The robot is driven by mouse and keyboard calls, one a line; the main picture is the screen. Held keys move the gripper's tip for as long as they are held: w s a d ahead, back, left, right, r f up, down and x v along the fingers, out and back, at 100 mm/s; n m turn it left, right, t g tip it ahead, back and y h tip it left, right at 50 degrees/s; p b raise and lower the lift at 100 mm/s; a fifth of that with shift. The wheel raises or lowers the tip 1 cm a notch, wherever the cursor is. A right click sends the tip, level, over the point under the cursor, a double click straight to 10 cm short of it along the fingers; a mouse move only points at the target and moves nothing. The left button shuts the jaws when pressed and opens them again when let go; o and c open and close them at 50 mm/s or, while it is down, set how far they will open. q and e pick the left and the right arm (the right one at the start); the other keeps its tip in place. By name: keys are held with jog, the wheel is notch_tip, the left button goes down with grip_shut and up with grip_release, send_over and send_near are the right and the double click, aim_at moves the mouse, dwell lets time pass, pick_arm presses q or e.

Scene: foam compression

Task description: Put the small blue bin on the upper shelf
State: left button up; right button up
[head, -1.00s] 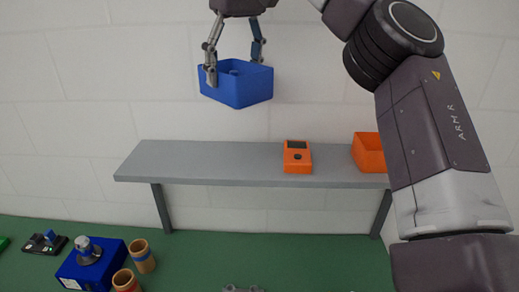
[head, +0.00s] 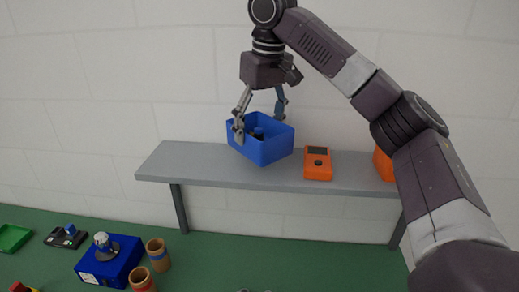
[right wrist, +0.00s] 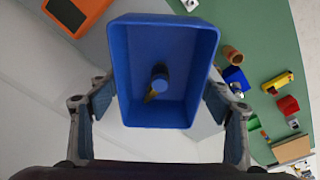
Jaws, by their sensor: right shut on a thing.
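The small blue bin (head: 279,150) hangs from my right gripper (head: 260,125) in the head view, over the left-middle part of the grey shelf (head: 178,163). The gripper is shut on the bin, its two fingers at opposite sides. The bin looks roughly level and very near the shelf top; I cannot tell whether it touches. In the right wrist view, the fingers (right wrist: 160,92) sit on either side of the bin (right wrist: 165,42). A small dark blue cylindrical item with a yellow part (right wrist: 159,80) lies inside it. My left gripper is not in view.
An orange device (head: 318,165) stands on the shelf just right of the bin, and an orange bin (head: 383,165) is farther right, partly behind my arm. The shelf's left end is clear. Below, the green table (head: 215,262) holds a blue box (head: 112,268) and brown cups (head: 158,254).

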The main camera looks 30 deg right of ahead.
jog(key=shift+f, duration=2.85)
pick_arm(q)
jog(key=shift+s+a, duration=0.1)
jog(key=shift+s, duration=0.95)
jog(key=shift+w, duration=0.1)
pick_arm(e)
jog(key=o, duration=1.2)
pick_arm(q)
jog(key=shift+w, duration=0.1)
